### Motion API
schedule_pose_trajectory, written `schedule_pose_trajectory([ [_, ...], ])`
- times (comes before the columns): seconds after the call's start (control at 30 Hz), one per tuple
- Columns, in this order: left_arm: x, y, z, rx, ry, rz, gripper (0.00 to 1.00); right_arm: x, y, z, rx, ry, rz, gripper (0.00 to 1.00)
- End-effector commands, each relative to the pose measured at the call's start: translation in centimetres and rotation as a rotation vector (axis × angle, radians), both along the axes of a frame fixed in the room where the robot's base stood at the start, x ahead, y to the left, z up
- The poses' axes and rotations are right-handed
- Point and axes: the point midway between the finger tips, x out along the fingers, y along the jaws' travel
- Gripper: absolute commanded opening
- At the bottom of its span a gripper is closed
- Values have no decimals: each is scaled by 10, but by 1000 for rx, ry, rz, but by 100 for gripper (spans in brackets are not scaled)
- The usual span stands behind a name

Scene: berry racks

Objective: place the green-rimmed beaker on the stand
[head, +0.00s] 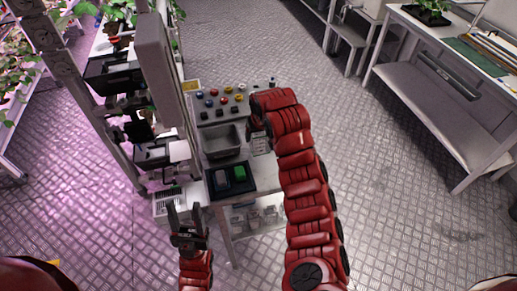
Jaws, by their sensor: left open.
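I cannot make out a green-rimmed beaker for certain. Several small clear vessels (252,217) sit low under the bench, too small to tell their rims. A black tray (250,188) on the bench holds a dark grey block and a green block (239,173). I cannot tell which thing is the stand. My left gripper (184,210) is open and empty, its fingers pointing up the picture, in front of a white grilled unit (165,204) and left of the black tray. My right arm reaches up past the bench's right side and bends at the top; its gripper is hidden.
A panel with coloured knobs (222,101) and a grey bin (222,142) are farther up the bench. A tall grey upright box (159,70) stands left of them. Plant racks (20,75) are at the far left. A workbench (440,110) stands right, with clear floor between.

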Motion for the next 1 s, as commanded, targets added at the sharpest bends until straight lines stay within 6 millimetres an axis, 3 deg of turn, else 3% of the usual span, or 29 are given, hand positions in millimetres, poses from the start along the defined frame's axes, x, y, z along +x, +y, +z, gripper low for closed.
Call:
schedule_pose_trajectory([
  [0.1, 0, 0, -1, 0, 0, 0, 50, 0, 0, -19, -1, -1, 1, 16],
  [0.27, 0, 0, -2, 0, 0, 0, 50, 0, 0, -29, 0, -1, 1, 16],
  [0.5, 0, 0, -8, 0, 0, 0, 50, 0, 0, -62, 1, 0, 0, 16],
  [0.9, 0, 0, -10, 0, 0, 0, 50, 1, 0, -67, 2, -4, -1, 16],
  [0.93, 0, 0, -9, 0, 0, 0, 50, 1, 0, -66, 2, -4, -1, 75],
  [1.0, 0, 0, -9, 0, 0, 0, 50, 1, 0, -65, 1, -4, 0, 87],
])
